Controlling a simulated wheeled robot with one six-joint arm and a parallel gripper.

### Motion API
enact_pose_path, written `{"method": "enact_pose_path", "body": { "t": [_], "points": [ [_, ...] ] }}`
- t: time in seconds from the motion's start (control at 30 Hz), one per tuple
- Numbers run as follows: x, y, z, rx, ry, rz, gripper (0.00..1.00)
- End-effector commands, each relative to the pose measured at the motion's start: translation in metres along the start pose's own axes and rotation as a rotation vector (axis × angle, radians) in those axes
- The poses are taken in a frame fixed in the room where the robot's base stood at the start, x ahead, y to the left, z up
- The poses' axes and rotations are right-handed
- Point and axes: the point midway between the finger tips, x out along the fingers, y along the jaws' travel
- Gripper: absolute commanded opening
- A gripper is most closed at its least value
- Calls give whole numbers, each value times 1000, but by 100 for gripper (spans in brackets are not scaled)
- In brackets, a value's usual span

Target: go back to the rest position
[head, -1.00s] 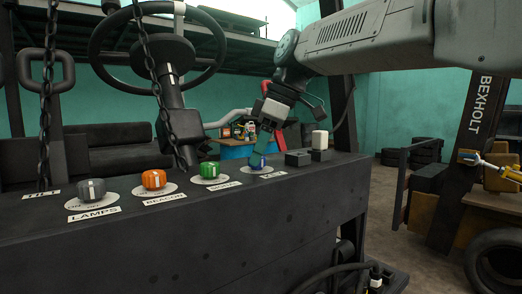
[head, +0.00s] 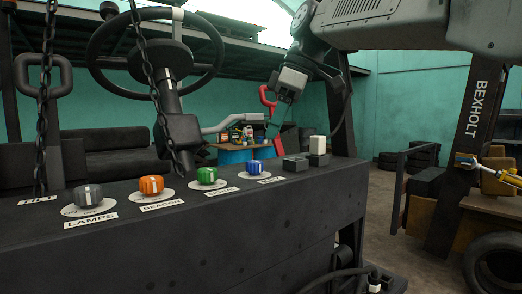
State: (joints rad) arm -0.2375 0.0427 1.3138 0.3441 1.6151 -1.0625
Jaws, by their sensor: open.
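My gripper (head: 276,125) hangs tilted above the far right part of the dark console (head: 200,233), under my grey arm at the upper right. Its jaws are open and empty, and clear of the console top. The blue knob (head: 254,168) stands uncovered on its white dial, below and slightly left of my gripper. To its left are the green knob (head: 207,176), the orange knob (head: 151,184) and the grey knob (head: 88,195). The fingers are small and dark against the background.
Two dark blocks, one with a white rocker (head: 317,144), stand right of the blue knob. The steering wheel (head: 155,50) and hanging chains (head: 150,80) rise behind and over the console's left. A dark post (head: 470,150) stands at the right.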

Motion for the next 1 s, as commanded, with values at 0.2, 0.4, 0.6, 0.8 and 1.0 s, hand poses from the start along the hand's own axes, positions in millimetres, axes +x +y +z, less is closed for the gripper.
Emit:
{"method": "enact_pose_path", "body": {
  "t": [0.2, 0.4, 0.6, 0.8, 1.0],
  "points": [
    [17, -51, 86, 349, -70, 66, 56],
    [66, -122, 191, 759, -144, 167, 56],
    [130, -192, 282, 1101, -195, 272, 56],
    [173, -230, 329, 1279, -215, 334, 56],
    [179, -236, 336, 1305, -218, 343, 56]
  ]
}}
